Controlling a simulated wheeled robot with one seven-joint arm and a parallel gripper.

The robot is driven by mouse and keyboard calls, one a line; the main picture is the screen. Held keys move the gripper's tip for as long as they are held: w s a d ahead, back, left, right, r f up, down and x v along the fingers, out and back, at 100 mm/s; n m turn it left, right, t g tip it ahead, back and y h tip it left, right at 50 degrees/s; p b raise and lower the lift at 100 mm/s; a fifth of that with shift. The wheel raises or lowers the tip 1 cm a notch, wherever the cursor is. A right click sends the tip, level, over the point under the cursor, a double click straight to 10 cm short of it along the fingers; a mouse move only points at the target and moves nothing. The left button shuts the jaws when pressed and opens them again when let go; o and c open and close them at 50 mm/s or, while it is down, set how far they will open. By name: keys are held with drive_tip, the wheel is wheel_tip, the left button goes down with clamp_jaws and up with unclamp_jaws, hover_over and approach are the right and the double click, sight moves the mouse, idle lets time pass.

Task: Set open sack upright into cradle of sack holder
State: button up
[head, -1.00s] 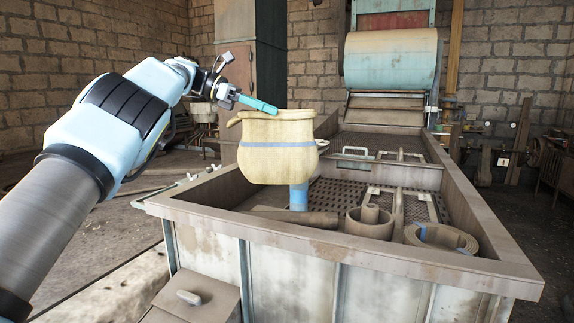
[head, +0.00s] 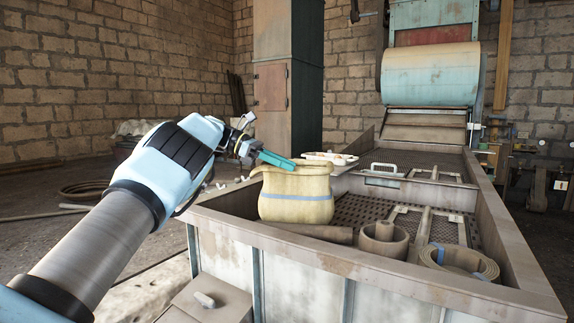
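The open sack (head: 296,205) is cream-yellow with a blue band. It is upright at the left side of the metal trough, its mouth facing up. The rest of the holder is hidden.
The trough's front wall (head: 360,262) runs close in front of the sack. Inside lie a round cup-like part (head: 384,243), a coiled belt (head: 459,262) and a cylindrical bar (head: 315,233). A large roller (head: 431,75) stands at the back.

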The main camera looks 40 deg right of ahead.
drive_tip(key=o, duration=0.4)
drive_tip(key=shift+p+v, duration=2.6)
drive_tip(key=shift+v, duration=3.4)
drive_tip(key=shift+r, duration=0.15)
